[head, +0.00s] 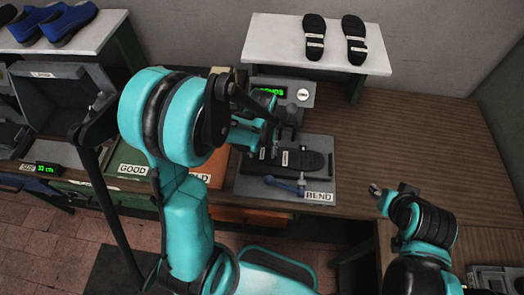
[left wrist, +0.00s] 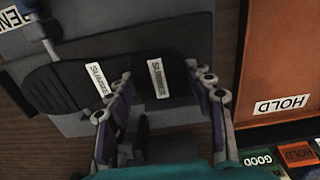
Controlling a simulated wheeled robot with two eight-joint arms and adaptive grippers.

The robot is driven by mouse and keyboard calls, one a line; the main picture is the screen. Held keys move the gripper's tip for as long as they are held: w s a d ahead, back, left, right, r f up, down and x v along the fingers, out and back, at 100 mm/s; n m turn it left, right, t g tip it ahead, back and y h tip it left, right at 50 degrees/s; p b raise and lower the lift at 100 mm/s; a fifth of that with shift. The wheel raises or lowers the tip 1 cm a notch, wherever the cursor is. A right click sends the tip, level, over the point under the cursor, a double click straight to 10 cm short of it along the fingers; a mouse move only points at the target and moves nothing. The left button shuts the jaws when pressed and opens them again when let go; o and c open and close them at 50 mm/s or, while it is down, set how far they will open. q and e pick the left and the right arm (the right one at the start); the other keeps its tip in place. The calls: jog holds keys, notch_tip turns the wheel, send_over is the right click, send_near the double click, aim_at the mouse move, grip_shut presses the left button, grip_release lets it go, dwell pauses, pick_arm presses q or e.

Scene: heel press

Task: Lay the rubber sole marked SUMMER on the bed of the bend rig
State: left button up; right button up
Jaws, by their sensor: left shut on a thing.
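The dark rubber sole (head: 313,162) is at the bed of the bend rig (head: 323,187), roughly level. In the left wrist view the sole (left wrist: 60,88) has two white labels, and they read SUMMER. My left gripper (head: 272,152) is shut on the sole, with one finger on each side of it in the left wrist view (left wrist: 160,72). I cannot tell whether the sole touches the bed. The arm hides part of the sole and rig in the head view. My right gripper (head: 377,190) is over the table at the right, away from the rig; its jaws are unclear.
A white raised shelf (head: 280,43) behind the rig holds two black soles (head: 314,36). A green GOOD area (head: 130,169) and an orange HOLD area (left wrist: 283,60) lie beside the rig. A blue-handled lever (head: 285,186) is at the rig's front. The table to the right is clear.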

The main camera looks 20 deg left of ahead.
pick_arm(q)
jog(key=shift+f, duration=0.25)
dwell(0.3)
jog(key=o, duration=1.9)
jog(key=shift+c, duration=0.2)
jog(key=shift+r+p, duration=2.3)
jog(key=shift+r, duration=1.25)
